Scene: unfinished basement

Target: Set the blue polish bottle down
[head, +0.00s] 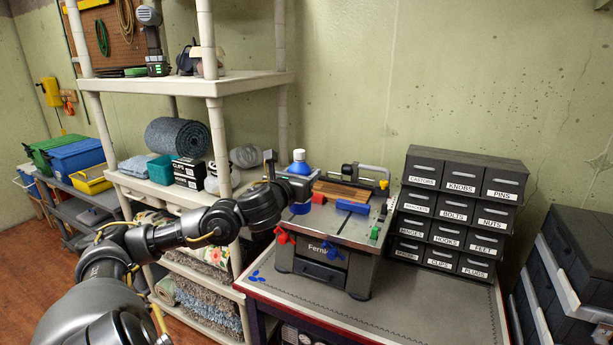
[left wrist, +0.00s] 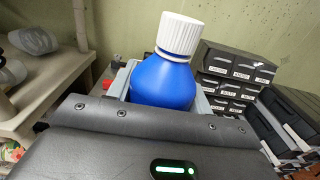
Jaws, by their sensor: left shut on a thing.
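The blue polish bottle (head: 300,168) has a white cap and is upright at my left gripper, in front of the left side of the bench tool in the head view. In the left wrist view the bottle (left wrist: 163,82) stands between the jaws, its white ribbed cap up. My left gripper (head: 298,187) is shut on it. The bottle's lower part is mostly hidden by the gripper, and I cannot tell whether its base touches anything. My right gripper is not in view.
A grey bench tool (head: 318,249) with red and blue knobs stands on the workbench (head: 420,312). A drawer cabinet (head: 462,213) with labelled drawers is to its right. A cream shelf unit (head: 213,87) stands to the left. The bench's front right is clear.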

